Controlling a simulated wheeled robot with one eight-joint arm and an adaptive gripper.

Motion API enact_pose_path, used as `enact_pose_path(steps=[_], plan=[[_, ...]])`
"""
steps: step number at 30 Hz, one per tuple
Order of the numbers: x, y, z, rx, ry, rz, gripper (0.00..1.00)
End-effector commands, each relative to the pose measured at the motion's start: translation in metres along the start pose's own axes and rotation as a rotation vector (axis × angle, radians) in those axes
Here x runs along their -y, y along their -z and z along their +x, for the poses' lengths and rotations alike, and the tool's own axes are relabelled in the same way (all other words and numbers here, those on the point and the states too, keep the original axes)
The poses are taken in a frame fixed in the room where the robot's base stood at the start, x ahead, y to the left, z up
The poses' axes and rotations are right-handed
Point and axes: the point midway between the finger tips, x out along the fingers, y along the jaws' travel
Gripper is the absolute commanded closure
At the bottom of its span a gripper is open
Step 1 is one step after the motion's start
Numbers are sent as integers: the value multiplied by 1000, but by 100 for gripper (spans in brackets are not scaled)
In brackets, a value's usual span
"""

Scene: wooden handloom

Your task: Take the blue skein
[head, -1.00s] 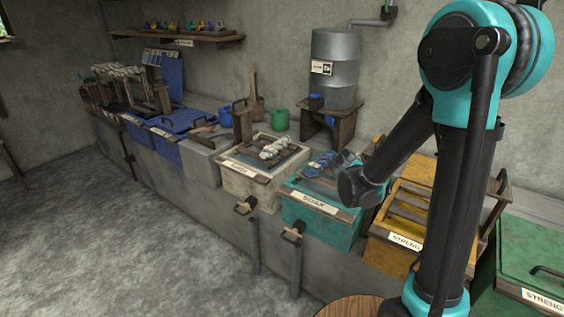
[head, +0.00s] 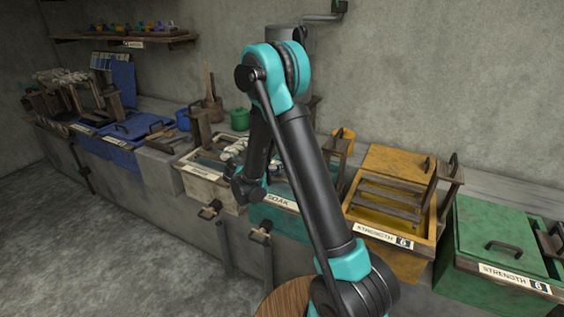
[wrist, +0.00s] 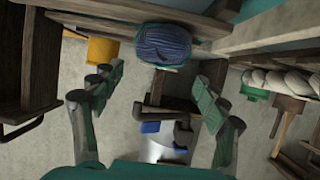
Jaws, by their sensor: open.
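The blue skein (wrist: 163,45) is a rounded, ribbed bundle at the top middle of the wrist view, against the wooden edge of a box. My gripper (wrist: 157,80) is open in that view, its green-padded fingers spread left and right. The skein lies beyond the fingertips, with nothing held between them. In the head view my arm covers much of the teal SOAK box (head: 285,222), and I cannot make out the skein or my fingertips there.
A pale box with whitish skeins (head: 212,182) stands left of the SOAK box. A yellow STRENGTH box (head: 383,240) and a green lidded STRENGTH box (head: 503,245) stand to the right. Blue lidded boxes (head: 135,128) are farther left. Open floor (head: 90,255) lies in front.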

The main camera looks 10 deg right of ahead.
Motion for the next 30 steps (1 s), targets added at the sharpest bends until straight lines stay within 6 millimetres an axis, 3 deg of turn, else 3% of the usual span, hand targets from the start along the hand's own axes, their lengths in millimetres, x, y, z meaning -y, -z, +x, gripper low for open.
enact_pose_path(steps=[4, 14, 24, 30], plan=[[-1, 0, 26, 0, -3, 0, 26], [-1, -1, 46, 1, -1, 0, 26], [-3, -4, 89, 1, -1, 0, 26], [-3, -4, 92, 1, 0, -1, 26]])
